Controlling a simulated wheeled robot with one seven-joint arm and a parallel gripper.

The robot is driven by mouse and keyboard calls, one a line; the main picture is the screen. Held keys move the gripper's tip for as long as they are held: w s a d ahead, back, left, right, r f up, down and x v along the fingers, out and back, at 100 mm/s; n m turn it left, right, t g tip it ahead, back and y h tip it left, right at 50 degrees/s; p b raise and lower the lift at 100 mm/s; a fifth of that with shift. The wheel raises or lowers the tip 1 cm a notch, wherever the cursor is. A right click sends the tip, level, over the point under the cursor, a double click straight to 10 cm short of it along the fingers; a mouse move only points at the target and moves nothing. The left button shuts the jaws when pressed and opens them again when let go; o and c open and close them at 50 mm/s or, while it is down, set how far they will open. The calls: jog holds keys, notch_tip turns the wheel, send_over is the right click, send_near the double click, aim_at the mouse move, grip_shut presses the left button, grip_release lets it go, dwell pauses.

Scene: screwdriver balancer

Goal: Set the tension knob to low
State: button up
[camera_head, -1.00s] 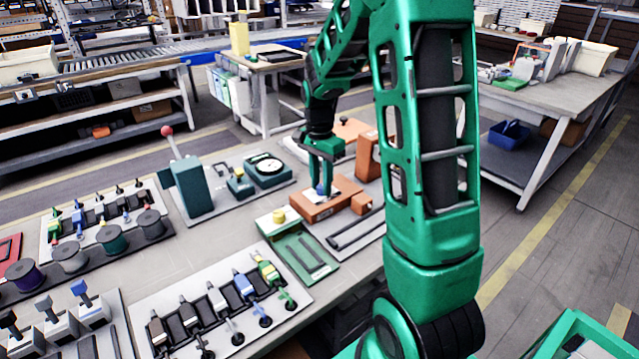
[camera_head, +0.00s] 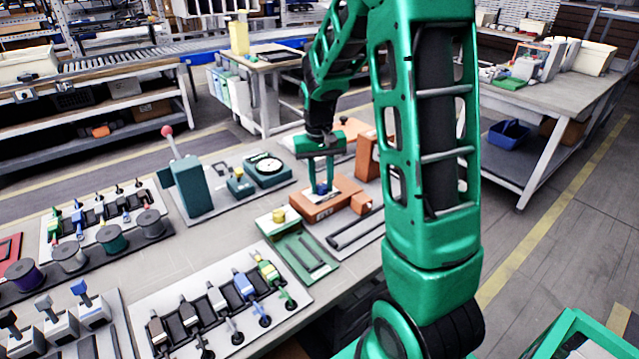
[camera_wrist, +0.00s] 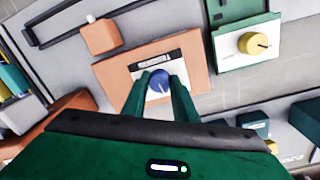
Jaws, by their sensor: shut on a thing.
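The blue knob (camera_wrist: 159,85) sits on a pale label plate (camera_wrist: 152,68) on top of an orange box (camera_wrist: 112,75) in the wrist view. In the head view the orange box (camera_head: 318,208) stands on the workbench, and the blue knob (camera_head: 321,188) shows low between my fingers. My gripper (camera_wrist: 158,92) points down over the box with its two green fingers on either side of the knob, shut on it. It also shows in the head view (camera_head: 322,190). The plate's marks are too small to read, so the knob's setting cannot be told.
A green box with a yellow knob (camera_wrist: 253,44) stands beside the orange box. A teal dial gauge (camera_head: 267,168) and a tall teal lever box (camera_head: 190,188) stand to the left in the head view.

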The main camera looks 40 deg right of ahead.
jog(key=n, duration=0.5)
jog(key=shift+w+r+n, duration=0.15)
jog(key=shift+w+n, duration=0.05)
jog(key=shift+n, duration=0.1)
jog(key=n, duration=0.4)
jog(key=shift+d+n+t, duration=0.1)
jog(key=shift+n+t, duration=0.2)
jog(key=o, duration=1)
jog(key=shift+o, duration=0.2)
jog(key=shift+s, duration=0.1)
